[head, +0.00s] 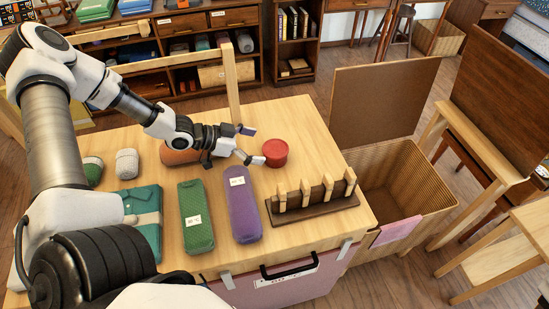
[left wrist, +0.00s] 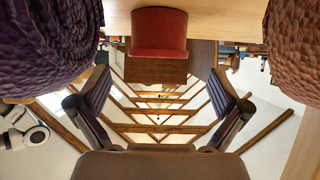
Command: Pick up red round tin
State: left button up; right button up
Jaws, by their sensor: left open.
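In the left wrist view the tin (left wrist: 159,32) shows at the top centre, ahead of the fingers. My left gripper (head: 249,145) is open and low over the table, just to the left of the tin, with its fingers pointing toward it. In the left wrist view the gripper's spread fingers (left wrist: 158,80) have nothing between them. I cannot tell whether a fingertip touches the tin. My right gripper is not in view.
A purple case (head: 242,205) and an orange-brown roll (head: 178,155) lie close to the gripper. A green case (head: 196,216) and a dark rack with wooden pegs (head: 312,199) are nearer the front. An open wicker basket (head: 419,188) stands right of the table.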

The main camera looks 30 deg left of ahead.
aim_at(271, 149)
pick_arm(q)
jog(key=b+x, duration=0.2)
jog(key=x, duration=0.3)
jog(key=shift+w+d+f, duration=0.1)
jog(key=shift+d+f, duration=0.1)
jog(key=shift+d, duration=0.05)
jog(key=shift+w+d+f, duration=0.1)
jog(key=shift+w+d, duration=0.05)
jog(key=shift+w, duration=0.25)
jog(key=shift+s, duration=0.1)
jog(key=c, duration=1.1)
